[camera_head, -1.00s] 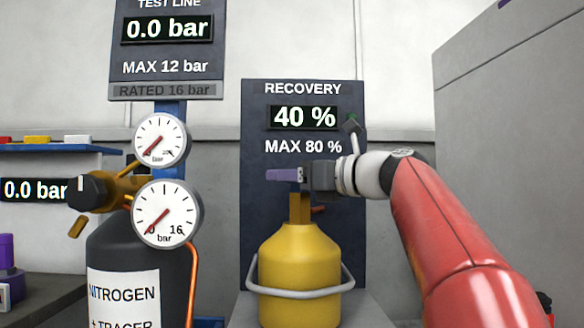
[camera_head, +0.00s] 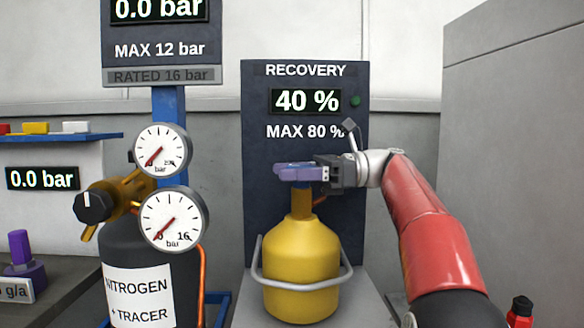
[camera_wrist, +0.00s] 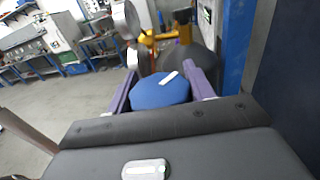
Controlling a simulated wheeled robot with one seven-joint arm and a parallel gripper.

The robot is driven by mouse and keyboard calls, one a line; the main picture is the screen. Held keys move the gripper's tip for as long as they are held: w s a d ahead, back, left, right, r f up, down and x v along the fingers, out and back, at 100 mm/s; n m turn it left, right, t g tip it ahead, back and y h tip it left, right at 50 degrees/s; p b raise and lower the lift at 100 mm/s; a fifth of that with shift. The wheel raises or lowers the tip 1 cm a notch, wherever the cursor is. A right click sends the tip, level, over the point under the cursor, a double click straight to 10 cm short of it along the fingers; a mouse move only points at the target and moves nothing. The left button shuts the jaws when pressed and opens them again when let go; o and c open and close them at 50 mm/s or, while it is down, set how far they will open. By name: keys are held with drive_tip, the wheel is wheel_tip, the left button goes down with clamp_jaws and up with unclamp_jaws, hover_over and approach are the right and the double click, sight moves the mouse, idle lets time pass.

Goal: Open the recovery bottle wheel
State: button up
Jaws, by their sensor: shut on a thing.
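The yellow recovery bottle (camera_head: 300,262) stands upright below the RECOVERY panel, with a pale handle ring around it and a brass-coloured valve neck (camera_head: 302,200) on top. My gripper (camera_head: 292,172) is at the top of that neck, reaching in from the right. In the wrist view the blue wheel (camera_wrist: 160,92), with a white mark on its top, sits between the two purple fingers of my gripper (camera_wrist: 163,88). The fingers are shut on it. In the head view the fingers mostly hide the wheel.
The RECOVERY panel (camera_head: 262,180) stands close behind, reading 40 %, MAX 80 %. A dark nitrogen bottle (camera_head: 122,258) with two gauges (camera_head: 174,219) and a black knob stands on the left. A grey cabinet (camera_head: 515,170) is on the right.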

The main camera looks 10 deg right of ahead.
drive_tip(key=shift+s+n+g, duration=0.1)
drive_tip(key=shift+n+g, duration=0.4)
drive_tip(key=shift+g, duration=0.3)
drive_tip(key=o, duration=1)
